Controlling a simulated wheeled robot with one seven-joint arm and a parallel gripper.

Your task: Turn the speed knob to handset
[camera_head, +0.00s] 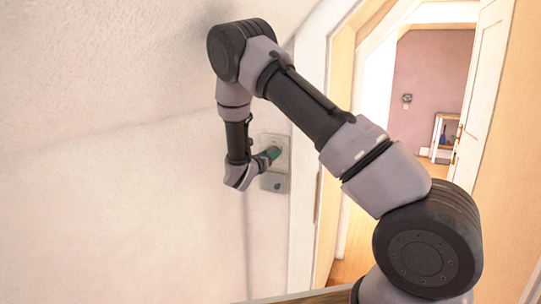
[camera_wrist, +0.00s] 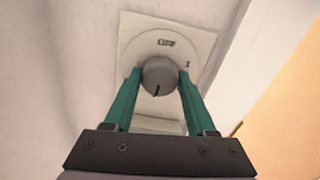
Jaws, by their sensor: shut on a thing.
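The speed knob (camera_wrist: 159,77) is a round grey knob with a dark pointer line, on a pale square wall plate (camera_wrist: 128,45). In the wrist view the pointer line is toward the bottom of the knob. A mark that looks like "OFF" shows above the knob and a "1" to its upper right; no handset mark is readable. My gripper (camera_wrist: 159,82) has its green fingers on the left and right sides of the knob, shut on it. In the head view my gripper (camera_head: 268,154) is at the wall plate (camera_head: 276,142), and the knob is hidden there.
A second wall plate (camera_head: 274,183) sits just below the first. A wooden door frame (camera_head: 335,130) stands close to the right of the plates, with an open white door (camera_head: 482,100) beyond. The wall to the left is bare.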

